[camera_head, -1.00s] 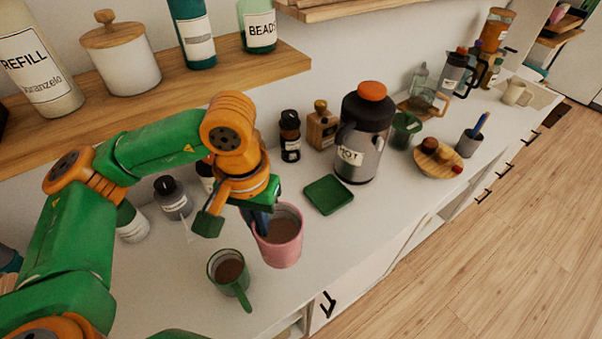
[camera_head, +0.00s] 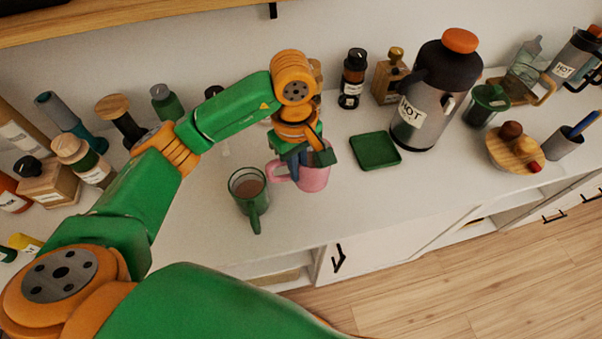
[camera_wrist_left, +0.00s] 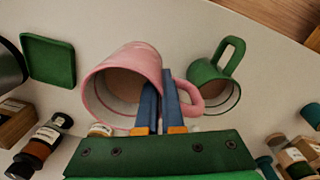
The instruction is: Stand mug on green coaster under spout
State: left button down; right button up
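The square green coaster (camera_head: 375,151) is empty, right of the mug, and also shows in the wrist view (camera_wrist_left: 48,61). The HOT dispenser (camera_head: 425,105) with orange top stands just right of the coaster. My right gripper is out of view.
A green mug (camera_head: 247,187) with brown liquid stands left of the pink mug. Bottles (camera_head: 353,80) stand behind the coaster. A round wooden board (camera_head: 515,154) lies at the right. The counter's front strip is clear, and a shelf (camera_head: 120,18) hangs above.

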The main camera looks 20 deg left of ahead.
pick_arm(q)
jog(key=w+f, duration=0.1)
jog(key=f, duration=0.1)
jog(key=w+f+p, duration=0.1)
jog(key=w+f, duration=0.1)
jog(key=shift+w+a+f, duration=0.1)
jog(key=shift+w, duration=0.05)
notch_tip(320, 180, down, 3)
jog(key=shift+r+p, duration=0.2)
jog(key=shift+p, duration=0.6)
jog(key=shift+f+b, duration=0.35)
jog(key=c, duration=1.1)
grip_release()
jog(key=shift+o, duration=0.2)
